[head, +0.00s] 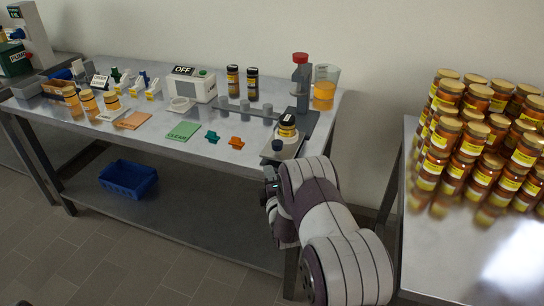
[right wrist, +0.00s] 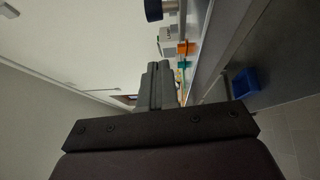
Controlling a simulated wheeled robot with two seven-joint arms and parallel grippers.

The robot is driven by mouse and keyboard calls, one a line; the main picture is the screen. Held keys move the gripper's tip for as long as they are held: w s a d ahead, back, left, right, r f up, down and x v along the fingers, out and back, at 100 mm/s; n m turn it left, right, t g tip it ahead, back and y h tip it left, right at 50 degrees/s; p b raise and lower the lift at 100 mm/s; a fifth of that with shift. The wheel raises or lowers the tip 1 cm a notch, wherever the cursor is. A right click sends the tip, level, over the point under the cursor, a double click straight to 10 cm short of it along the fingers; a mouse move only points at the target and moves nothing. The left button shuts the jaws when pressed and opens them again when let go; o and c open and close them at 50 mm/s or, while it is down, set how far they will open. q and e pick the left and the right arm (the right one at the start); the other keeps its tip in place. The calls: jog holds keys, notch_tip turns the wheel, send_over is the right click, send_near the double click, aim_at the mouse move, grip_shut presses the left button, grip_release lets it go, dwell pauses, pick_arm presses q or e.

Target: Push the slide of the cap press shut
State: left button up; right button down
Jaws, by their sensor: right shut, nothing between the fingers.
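The cap press (head: 301,85) stands at the right end of the steel table, a grey column with a red top. Its slide (head: 290,150) sticks out toward the table's front edge, with a dark blue knob (head: 277,145) at its near end. A jar with a dark lid (head: 287,126) stands on the slide. The dark knob also shows at the top of the right wrist view (right wrist: 154,10). My right gripper (head: 270,178) is just in front of and below the knob, apart from it, partly hidden by my arm. Its fingers (right wrist: 155,85) are together and empty. My left gripper is not in view.
A beaker of orange liquid (head: 324,90) stands right of the press. A green mat (head: 183,131) and green and orange pieces (head: 236,143) lie left of it. A second table (head: 460,250) with many stacked jars is at the right. A blue bin (head: 128,178) sits on the lower shelf.

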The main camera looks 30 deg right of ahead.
aim_at(275, 156)
jog(key=w+d, duration=0.1)
jog(key=w, duration=0.1)
jog(key=w+d, duration=0.1)
jog(key=d, duration=0.1)
jog(key=w+d, duration=0.1)
jog(key=w, duration=0.1)
jog(key=shift+w+d+r+p, duration=0.2)
jog(key=shift+w+r+p, duration=0.05)
jog(key=shift+w+p, duration=0.05)
jog(key=shift+w+d, duration=0.15)
jog(key=shift+d, duration=0.3)
